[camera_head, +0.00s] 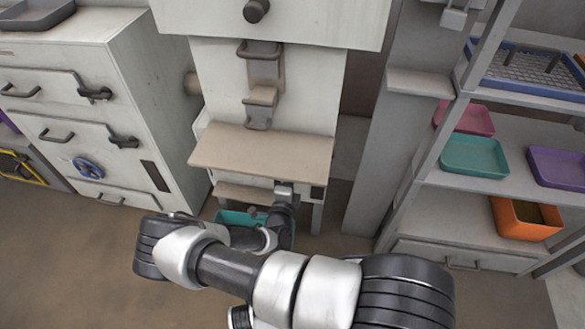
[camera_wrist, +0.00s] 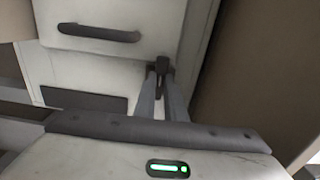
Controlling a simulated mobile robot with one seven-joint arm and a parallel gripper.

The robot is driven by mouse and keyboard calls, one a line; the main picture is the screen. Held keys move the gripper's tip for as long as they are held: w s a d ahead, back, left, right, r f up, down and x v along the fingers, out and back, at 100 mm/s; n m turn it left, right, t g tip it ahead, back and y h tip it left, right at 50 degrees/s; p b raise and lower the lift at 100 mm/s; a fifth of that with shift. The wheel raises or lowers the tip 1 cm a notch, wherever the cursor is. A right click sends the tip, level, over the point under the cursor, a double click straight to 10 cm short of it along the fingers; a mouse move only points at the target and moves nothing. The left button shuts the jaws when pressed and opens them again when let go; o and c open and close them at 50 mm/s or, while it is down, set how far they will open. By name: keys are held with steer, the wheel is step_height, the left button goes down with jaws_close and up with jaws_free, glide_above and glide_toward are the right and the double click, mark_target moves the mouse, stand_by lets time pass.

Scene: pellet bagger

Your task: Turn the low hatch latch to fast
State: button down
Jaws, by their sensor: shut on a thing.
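In the wrist view, a pale hatch (camera_wrist: 130,14) carries a dark bar handle (camera_wrist: 98,33). The small dark latch (camera_wrist: 161,66) sits at the hatch's lower right corner. The two grey fingers of my gripper (camera_wrist: 162,88) are closed around the latch, one on each side. The latch looks roughly upright in this view, but the fingers cover part of it. In the head view, my gripper (camera_head: 285,190) reaches in low at the front of the machine, just below the ledge. The hatch and latch are mostly hidden there by the ledge and my arm.
The beige ledge (camera_head: 262,150) juts out right above my gripper. A teal bin (camera_head: 232,218) stands below, partly behind my arm. A grey post (camera_head: 395,150) and a shelf rack with trays (camera_head: 475,155) stand to the right. A pale cabinet (camera_head: 165,100) stands to the left.

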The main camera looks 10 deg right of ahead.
steer(key=shift+s+d+f, duration=0.1)
steer(key=c, duration=1.8)
jaws_free()
steer(key=p+v, duration=0.2)
steer(key=v, duration=1.5)
steer(key=shift+s+p, duration=0.15)
steer(key=shift+p, duration=0.25)
